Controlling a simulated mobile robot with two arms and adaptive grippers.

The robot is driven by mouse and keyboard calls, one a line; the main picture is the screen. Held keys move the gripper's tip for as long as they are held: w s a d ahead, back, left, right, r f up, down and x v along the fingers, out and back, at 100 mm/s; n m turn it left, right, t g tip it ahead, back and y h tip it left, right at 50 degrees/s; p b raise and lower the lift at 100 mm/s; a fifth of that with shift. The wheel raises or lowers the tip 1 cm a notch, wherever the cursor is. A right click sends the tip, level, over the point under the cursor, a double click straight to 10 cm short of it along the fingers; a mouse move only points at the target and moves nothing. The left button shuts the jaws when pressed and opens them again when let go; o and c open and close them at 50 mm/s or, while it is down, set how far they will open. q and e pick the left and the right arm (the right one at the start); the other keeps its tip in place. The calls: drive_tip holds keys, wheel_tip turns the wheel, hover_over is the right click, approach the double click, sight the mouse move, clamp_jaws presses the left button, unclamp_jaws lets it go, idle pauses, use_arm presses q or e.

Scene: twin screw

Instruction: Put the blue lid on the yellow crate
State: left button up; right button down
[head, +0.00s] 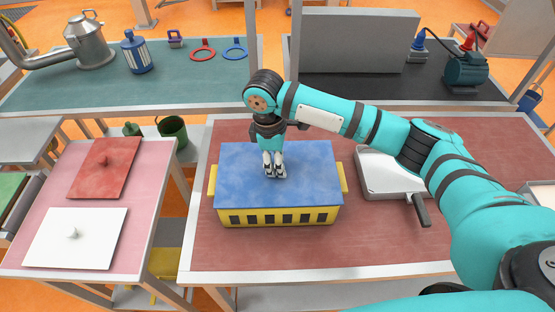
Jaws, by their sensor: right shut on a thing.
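The blue lid (310,180) is a flat rectangular panel. It lies over the top of the yellow crate (280,217), roughly lined up with it. The crate stands on the red-brown table, with slots along its front and a yellow handle at each end. My right gripper (274,172) points down at the middle of the lid and is shut on it, probably by a knob that the fingers hide. I cannot tell whether the lid rests fully on the rim. My left gripper is not in view.
A metal tray (385,175) with a dark handle is to the right of the crate. A red lid (103,168) and a white lid (75,238) lie on the pink table at left. Back benches hold a kettle (89,40), a lantern (136,53) and a pump (466,70).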

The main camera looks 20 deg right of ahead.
drive_tip(key=shift+f+p, duration=0.2)
drive_tip(key=shift+p, duration=0.35)
idle(0.7)
idle(0.3)
drive_tip(key=c, duration=0.9)
unclamp_jaws()
drive_tip(key=shift+c, duration=0.2)
drive_tip(key=shift+o, duration=0.3)
drive_tip(key=o, duration=0.4)
drive_tip(key=shift+r, duration=0.1)
